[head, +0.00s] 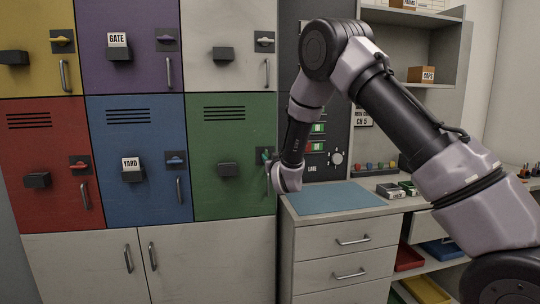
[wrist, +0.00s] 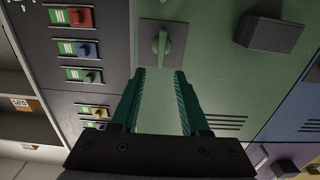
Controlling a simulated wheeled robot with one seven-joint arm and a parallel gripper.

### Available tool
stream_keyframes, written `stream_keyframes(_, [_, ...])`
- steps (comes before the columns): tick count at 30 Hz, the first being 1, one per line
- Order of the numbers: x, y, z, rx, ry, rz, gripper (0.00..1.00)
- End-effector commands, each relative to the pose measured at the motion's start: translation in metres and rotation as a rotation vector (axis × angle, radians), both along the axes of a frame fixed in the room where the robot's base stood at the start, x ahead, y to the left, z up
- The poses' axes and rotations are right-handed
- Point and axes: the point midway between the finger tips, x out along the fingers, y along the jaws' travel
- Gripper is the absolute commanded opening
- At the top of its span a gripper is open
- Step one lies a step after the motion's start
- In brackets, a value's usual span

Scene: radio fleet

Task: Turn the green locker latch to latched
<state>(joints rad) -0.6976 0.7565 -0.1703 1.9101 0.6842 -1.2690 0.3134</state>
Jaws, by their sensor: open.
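The green locker door (head: 235,125) is in the lower row, right of the blue one. In the wrist view, which looks upside down, the green latch lever (wrist: 161,45) stands upright on a square plate (wrist: 177,32). My gripper (wrist: 160,75) is open, with its two teal fingers pointing at the latch. The fingertips lie just short of the lever in the picture, one toward each side. Nothing is between them; I cannot tell the exact depth gap.
A dark block (head: 228,169) sticks out of the green door beside the latch. A dark panel with coloured switches (head: 317,128) is right of the lockers. A counter with a blue mat (head: 335,198) is below my arm. Other locker latches, such as the blue one (head: 175,160), lie crosswise.

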Motion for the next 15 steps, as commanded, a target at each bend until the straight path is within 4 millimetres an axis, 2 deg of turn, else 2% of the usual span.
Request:
stream_keyframes(1, [0.011, 0.002, 0.0, 0.0, -0.002, -0.002, 0.45])
stream_keyframes(6, [0.04, 0.011, 0.0, 0.0, -0.001, -0.001, 0.45])
stream_keyframes(10, [0.055, 0.016, 0.0, -0.001, -0.001, 0.0, 0.45])
stream_keyframes(15, [0.064, 0.018, 0.0, -0.001, 0.0, 0.0, 0.45])
